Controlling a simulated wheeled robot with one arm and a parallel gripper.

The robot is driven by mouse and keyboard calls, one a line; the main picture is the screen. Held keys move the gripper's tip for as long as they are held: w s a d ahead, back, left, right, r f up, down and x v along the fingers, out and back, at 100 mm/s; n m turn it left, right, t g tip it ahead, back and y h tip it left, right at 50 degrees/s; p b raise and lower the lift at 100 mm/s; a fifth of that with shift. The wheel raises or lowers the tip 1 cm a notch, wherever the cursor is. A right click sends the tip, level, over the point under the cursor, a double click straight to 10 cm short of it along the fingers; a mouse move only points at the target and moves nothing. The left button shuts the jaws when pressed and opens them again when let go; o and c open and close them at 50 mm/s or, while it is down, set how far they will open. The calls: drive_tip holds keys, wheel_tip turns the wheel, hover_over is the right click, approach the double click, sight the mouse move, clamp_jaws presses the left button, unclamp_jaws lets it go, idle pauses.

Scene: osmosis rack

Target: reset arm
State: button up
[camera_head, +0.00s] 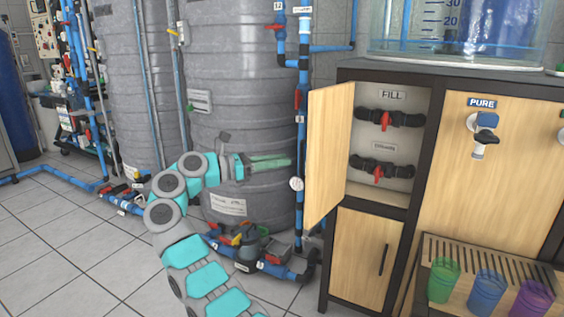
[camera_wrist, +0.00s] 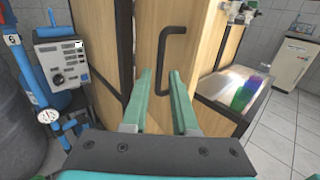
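My gripper (camera_head: 270,163) is raised in front of the large grey tank (camera_head: 240,90), left of the open cabinet door (camera_head: 328,150). In the wrist view my gripper (camera_wrist: 162,75) has its two green fingers apart, with nothing between them. A wooden door with a dark bar handle (camera_wrist: 173,50) shows beyond the fingertips. The fingers look apart from it. My teal and grey arm bends up from the bottom of the head view.
The open cabinet holds two black valves with red handles (camera_head: 384,120). Blue pipes and a pump (camera_head: 245,250) stand low near my arm. Green, blue and purple cups (camera_head: 487,288) stand on a slatted shelf at right. Tiled floor (camera_head: 60,240) is clear at left.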

drive_tip(key=shift+s+a, duration=0.2)
drive_tip(key=shift+a, duration=0.25)
